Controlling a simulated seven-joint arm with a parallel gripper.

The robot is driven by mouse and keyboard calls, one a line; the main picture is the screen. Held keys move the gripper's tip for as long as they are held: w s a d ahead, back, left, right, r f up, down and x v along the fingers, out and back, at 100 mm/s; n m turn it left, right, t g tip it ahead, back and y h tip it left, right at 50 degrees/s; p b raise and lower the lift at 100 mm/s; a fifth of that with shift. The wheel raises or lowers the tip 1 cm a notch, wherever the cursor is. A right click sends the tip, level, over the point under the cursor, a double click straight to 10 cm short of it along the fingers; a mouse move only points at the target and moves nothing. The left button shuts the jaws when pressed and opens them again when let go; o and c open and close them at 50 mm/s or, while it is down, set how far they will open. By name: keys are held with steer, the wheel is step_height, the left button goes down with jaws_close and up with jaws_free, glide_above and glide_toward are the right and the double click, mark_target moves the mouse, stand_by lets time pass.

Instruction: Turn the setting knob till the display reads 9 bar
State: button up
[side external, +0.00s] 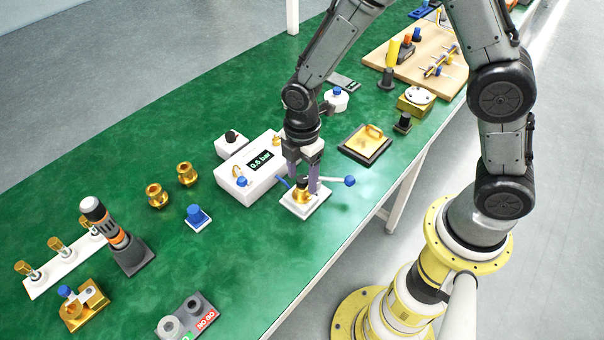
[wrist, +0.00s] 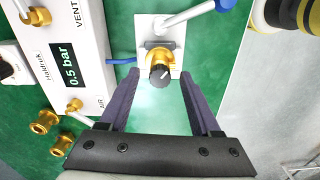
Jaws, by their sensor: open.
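The setting knob is a small black knob (wrist: 161,72) with a pale mark, on top of a gold valve body (wrist: 156,55) on a white base plate (wrist: 143,34). In the side view the gold body (side external: 301,194) shows under my gripper, and the knob is mostly hidden there. My gripper (wrist: 159,72) is open, with its two purple fingers (side external: 304,182) on either side of the knob. Gaps show between the fingers and the knob in the wrist view. The display (wrist: 71,66) on the white box reads 0.5 bar; it reads the same in the side view (side external: 261,161).
The white display box (side external: 237,188) stands left of the valve, joined to it by a blue hose (wrist: 121,61). A lever with a blue ball (side external: 349,181) sticks out to the right. A gold-topped tray (side external: 365,144) lies further right. Green table (side external: 270,235) is clear in front.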

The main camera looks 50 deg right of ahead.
jaws_close()
stand_by(0.3)
steer(key=shift+m, duration=0.7)
